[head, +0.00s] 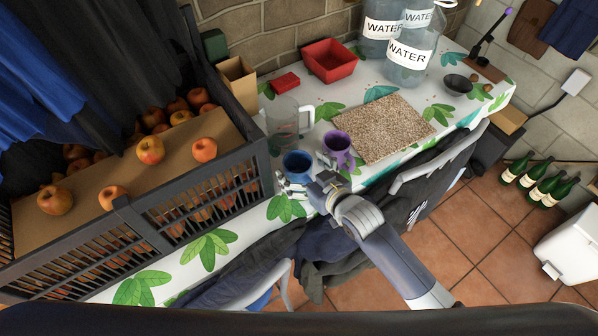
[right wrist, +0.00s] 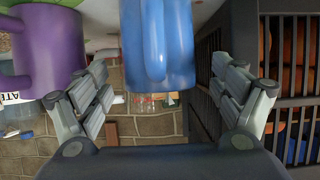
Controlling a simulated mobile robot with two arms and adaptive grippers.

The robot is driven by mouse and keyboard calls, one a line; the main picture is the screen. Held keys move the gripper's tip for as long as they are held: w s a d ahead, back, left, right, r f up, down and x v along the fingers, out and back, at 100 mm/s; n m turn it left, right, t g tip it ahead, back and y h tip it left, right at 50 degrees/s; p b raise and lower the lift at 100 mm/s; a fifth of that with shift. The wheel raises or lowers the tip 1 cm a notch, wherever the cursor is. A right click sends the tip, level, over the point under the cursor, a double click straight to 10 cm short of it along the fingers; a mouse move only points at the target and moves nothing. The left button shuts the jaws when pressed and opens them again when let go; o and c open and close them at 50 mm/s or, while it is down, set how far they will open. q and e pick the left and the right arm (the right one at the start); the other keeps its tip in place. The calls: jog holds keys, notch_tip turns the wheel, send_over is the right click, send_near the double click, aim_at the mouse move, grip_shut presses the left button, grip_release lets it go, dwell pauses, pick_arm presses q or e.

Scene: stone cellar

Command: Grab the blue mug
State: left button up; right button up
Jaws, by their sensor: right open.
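The blue mug (head: 298,162) stands on the table with the leaf-patterned cloth (head: 206,248), close to the crate's right end. My right gripper (head: 304,187) is at the mug's near side, open and empty. In the right wrist view the blue mug (right wrist: 158,45) is ahead, between the two spread fingers, with its handle facing the camera. Clear space shows between it and each finger. A purple mug (head: 337,146) stands just right of the blue one; it also shows in the right wrist view (right wrist: 48,48), beside the left-hand finger. My left gripper is not in view.
A dark slatted crate (head: 226,190) of apples stands close on the left. A clear pitcher (head: 283,118) is behind the blue mug. A speckled board (head: 382,128), red containers (head: 329,60) and water bottles (head: 411,55) are farther back. Chairs with dark clothes (head: 330,245) line the near edge.

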jog(key=shift+w+a+f, duration=0.15)
jog(key=shift+w+a, duration=0.15)
jog(key=shift+w, duration=0.25)
jog(key=shift+w+a+f, duration=0.2)
jog(key=shift+w, duration=0.1)
jog(key=shift+s, duration=0.1)
jog(key=c, duration=1.4)
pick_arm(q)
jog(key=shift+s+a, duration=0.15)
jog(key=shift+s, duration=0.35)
pick_arm(e)
jog(key=shift+r, duration=0.1)
jog(key=shift+r, duration=0.1)
